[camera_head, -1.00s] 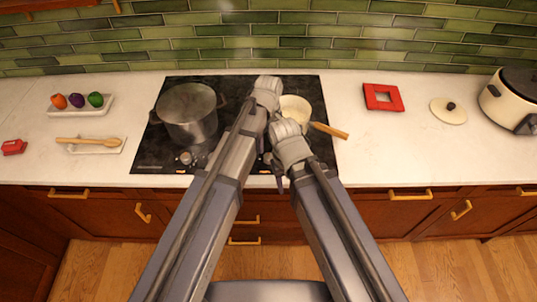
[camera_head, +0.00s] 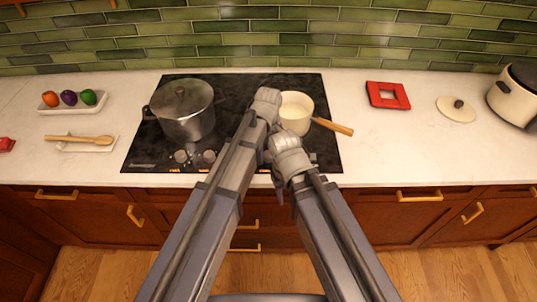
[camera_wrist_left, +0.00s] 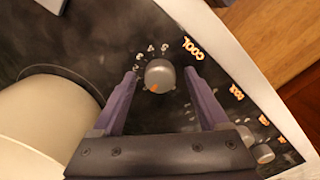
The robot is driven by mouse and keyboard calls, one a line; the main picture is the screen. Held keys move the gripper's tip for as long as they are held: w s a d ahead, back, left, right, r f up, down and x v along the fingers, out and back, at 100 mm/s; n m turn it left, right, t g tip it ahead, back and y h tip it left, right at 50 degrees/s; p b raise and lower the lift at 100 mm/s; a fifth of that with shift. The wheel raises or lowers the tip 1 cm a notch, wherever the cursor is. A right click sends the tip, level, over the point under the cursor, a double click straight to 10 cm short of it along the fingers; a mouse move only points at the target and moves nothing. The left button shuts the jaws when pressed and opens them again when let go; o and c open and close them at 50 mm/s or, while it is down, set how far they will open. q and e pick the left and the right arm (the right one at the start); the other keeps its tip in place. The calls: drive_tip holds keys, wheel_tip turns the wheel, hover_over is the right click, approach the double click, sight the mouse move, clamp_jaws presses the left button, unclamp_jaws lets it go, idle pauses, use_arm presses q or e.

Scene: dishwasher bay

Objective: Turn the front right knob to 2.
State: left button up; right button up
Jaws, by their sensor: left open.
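In the left wrist view a round grey knob (camera_wrist_left: 160,72) sits on the black cooktop panel. Its orange mark points down and slightly left in that picture. Printed numbers 3, 4 and 5 curve above it, with a lit orange COOL beside them. My left gripper (camera_wrist_left: 160,75) is open, its purple fingers either side of the knob with gaps showing; I cannot tell whether they touch it. In the head view this knob and the left fingers are largely hidden by my arms. My right gripper (camera_head: 280,194) hangs near the counter's front edge; its jaw opening is unclear.
A lidded steel pot (camera_head: 184,112) and a cream saucepan (camera_head: 297,113) with a wooden handle stand on the cooktop (camera_head: 140,151). A wooden spoon (camera_head: 80,139) lies left. A red trivet (camera_head: 374,96), a lid (camera_head: 455,112) and a cooker (camera_head: 513,100) stand right.

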use_arm(q)
clamp_jaws()
idle(0.5)
drive_tip(key=shift+m, duration=0.3)
drive_tip(key=m, duration=0.5)
drive_tip(key=shift+m, duration=0.4)
drive_tip(key=m, duration=0.5)
drive_tip(key=shift+m, duration=0.3)
